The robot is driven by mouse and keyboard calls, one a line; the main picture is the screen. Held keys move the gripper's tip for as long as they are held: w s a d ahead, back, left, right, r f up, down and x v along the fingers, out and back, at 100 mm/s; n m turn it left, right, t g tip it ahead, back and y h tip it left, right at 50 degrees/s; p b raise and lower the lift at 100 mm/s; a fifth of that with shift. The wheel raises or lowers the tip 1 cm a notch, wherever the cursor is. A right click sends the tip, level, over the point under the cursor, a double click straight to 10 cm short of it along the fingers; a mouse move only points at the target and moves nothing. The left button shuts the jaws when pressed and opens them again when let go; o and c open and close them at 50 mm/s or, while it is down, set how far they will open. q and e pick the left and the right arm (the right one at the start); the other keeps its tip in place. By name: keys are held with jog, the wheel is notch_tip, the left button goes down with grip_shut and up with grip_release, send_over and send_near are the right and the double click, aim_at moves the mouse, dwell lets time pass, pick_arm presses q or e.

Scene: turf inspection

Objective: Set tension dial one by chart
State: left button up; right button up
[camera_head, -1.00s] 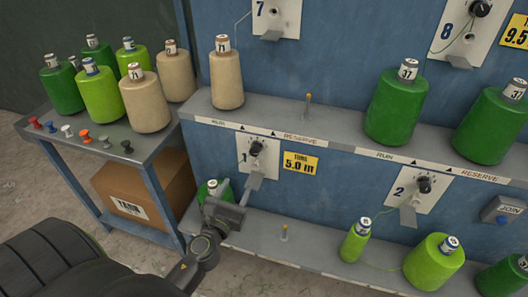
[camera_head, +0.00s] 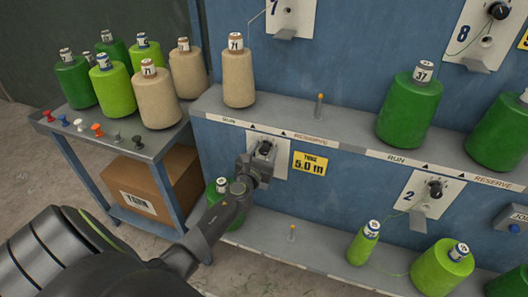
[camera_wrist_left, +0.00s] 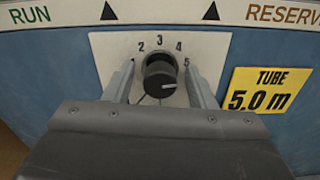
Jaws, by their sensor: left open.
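Tension dial one is a black knob (camera_wrist_left: 160,80) on a white plate (camera_wrist_left: 215,45) with the numbers 2, 3, 4 and 5 visible in the left wrist view. Its white pointer line points to the right, a little below the 5. In the head view the knob (camera_head: 265,148) sits just beyond my left gripper (camera_head: 257,163). The gripper is open, with one finger on each side of the knob; I cannot tell whether they touch it. The plate's lower part is hidden behind the gripper. No chart is recognisable. My right gripper is out of view.
A yellow "TUBE 5.0 m" label (camera_head: 310,164) is right of the dial. A shelf ledge (camera_head: 285,128) runs above it, with a beige cone (camera_head: 238,80). A green cone (camera_head: 217,188) stands below left. A side table (camera_head: 150,148) holds several cones and coloured pegs.

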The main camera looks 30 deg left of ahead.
pick_arm(q)
jog(key=shift+w, duration=0.15)
jog(key=shift+c, duration=0.3)
jog(key=c, duration=0.9)
